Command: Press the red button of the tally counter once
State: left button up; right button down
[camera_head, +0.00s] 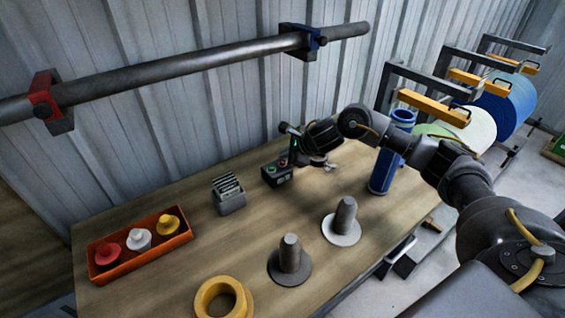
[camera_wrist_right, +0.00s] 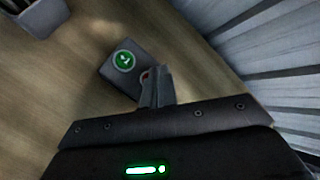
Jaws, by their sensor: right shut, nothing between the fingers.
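The tally counter (camera_head: 277,175) is a small dark box on the wooden table towards the wall. It also shows in the right wrist view (camera_wrist_right: 112,75), with a round green button (camera_wrist_right: 124,60) on its top. A small piece of the red button (camera_wrist_right: 146,75) shows beside the fingertips, which hide the rest of it. My right gripper (camera_head: 293,160) is shut and empty, with its tips (camera_wrist_right: 155,73) at the red button's end of the box. I cannot tell whether the tips touch the button. My left gripper is not in view.
A grey card holder (camera_head: 231,204) stands left of the counter, and an orange tray (camera_head: 140,262) lies further left. Two grey flanged pegs (camera_head: 290,256) (camera_head: 344,217) and a yellow ring (camera_head: 209,298) are nearer. A blue cylinder (camera_head: 383,172) stands to the right.

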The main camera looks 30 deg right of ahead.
jog(key=shift+r+p, duration=1.3)
jog(key=shift+r, duration=1.05)
jog(key=shift+r, duration=0.1)
